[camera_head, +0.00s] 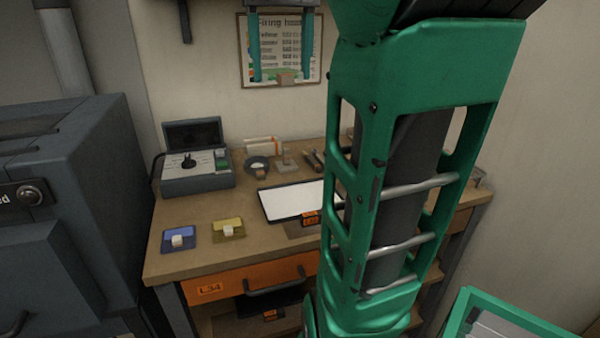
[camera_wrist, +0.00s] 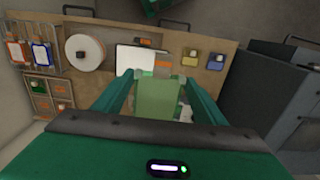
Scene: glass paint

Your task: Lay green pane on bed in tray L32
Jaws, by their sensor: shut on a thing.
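My gripper (camera_head: 280,76) is raised in front of the wall poster in the head view, its teal fingers pointing down. It is shut on the green pane (camera_head: 268,74), which shows as a thin strip with a small tan block. In the wrist view, the green pane (camera_wrist: 158,103) lies between the fingers of my gripper (camera_wrist: 160,75). A dark-rimmed tray with a white bed (camera_head: 290,201) lies on the bench, well below the gripper. Its orange label (camera_head: 311,219) is too small to read surely. My arm hides the tray's right end.
Blue (camera_head: 179,239) and yellow (camera_head: 228,230) panes with small blocks lie left of the tray on the bench (camera_head: 200,263). A grey control box (camera_head: 197,180) and a tape roll (camera_head: 257,165) stand behind. A dark kiln-like cabinet (camera_head: 70,220) stands at left.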

